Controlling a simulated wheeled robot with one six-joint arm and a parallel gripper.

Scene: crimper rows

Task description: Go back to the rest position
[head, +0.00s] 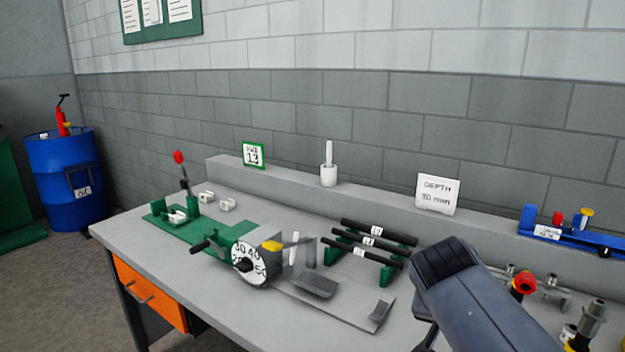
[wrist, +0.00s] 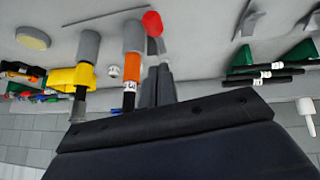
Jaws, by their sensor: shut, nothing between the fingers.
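My gripper (wrist: 160,84) shows in the wrist view as two dark grey fingers close together, with nothing between them. It is over the bench, near the grey-and-orange tool (wrist: 132,65) and the red knob (wrist: 153,23); I cannot tell the exact gap. In the head view my dark arm (head: 478,300) reaches over the right part of the bench (head: 215,300), and the gripper's fingers cannot be made out there. No rest stand is recognisable in either view.
The dial machine (head: 249,263) and a rack of black-handled tools (head: 372,243) stand left of my arm. A red-knobbed fitting (head: 523,284) and upright tools (head: 592,318) stand close on its right. A depth sign (head: 437,194) is on the back ledge. The bench's front left is clear.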

